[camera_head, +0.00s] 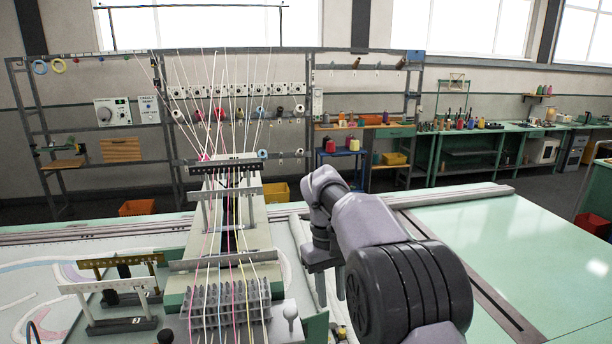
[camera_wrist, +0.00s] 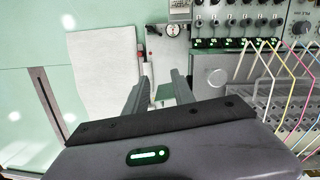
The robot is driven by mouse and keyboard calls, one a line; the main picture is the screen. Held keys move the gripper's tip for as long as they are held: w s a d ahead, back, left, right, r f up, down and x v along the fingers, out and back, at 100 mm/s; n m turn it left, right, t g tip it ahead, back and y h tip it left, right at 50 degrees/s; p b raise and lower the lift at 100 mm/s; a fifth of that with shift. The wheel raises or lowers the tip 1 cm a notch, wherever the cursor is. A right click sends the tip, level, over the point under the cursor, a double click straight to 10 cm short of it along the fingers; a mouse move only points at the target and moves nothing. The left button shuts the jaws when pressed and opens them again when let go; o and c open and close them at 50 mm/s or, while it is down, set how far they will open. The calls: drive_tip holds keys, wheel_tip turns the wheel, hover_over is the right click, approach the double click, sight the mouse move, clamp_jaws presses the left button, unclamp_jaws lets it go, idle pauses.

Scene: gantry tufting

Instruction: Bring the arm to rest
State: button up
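My gripper (camera_wrist: 159,84) shows in the wrist view with its two fingers apart and nothing between them. In the head view my gripper (camera_head: 330,284) points down, just right of the tufting gantry (camera_head: 259,219). Its fingertips are above the table area beside the gantry; I cannot tell the exact height. My arm is bent, reaching forward from the lower right. No object is held.
Coloured threads (camera_head: 221,130) run from a rear rack down over the gantry into a grey comb block (camera_head: 226,303). A white knob (camera_head: 290,312) stands right of the block. Two small racks (camera_head: 118,290) stand at left. The green table (camera_head: 500,240) is clear at right.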

drive_tip(key=s+d+f+m+t+y+b, duration=0.1)
drive_tip(key=s+d+f+m+t+b, duration=0.15)
drive_tip(key=s+b, duration=0.6)
drive_tip(key=s+d+f+m+t+y+b, duration=0.15)
drive_tip(key=s+f+b, duration=0.25)
drive_tip(key=s+b, duration=0.45)
drive_tip(key=s+f+m+t+b, duration=0.3)
drive_tip(key=s+f+m+b, duration=0.1)
drive_tip(key=s+f, duration=0.7)
drive_tip(key=s+b, duration=0.1)
drive_tip(key=s, duration=0.1)
drive_tip(key=shift+s+d+m, duration=0.25)
drive_tip(key=shift+s+m, duration=0.05)
drive_tip(key=shift+m, duration=0.1)
drive_tip(key=shift+y, duration=0.25)
drive_tip(key=shift+o, duration=0.2)
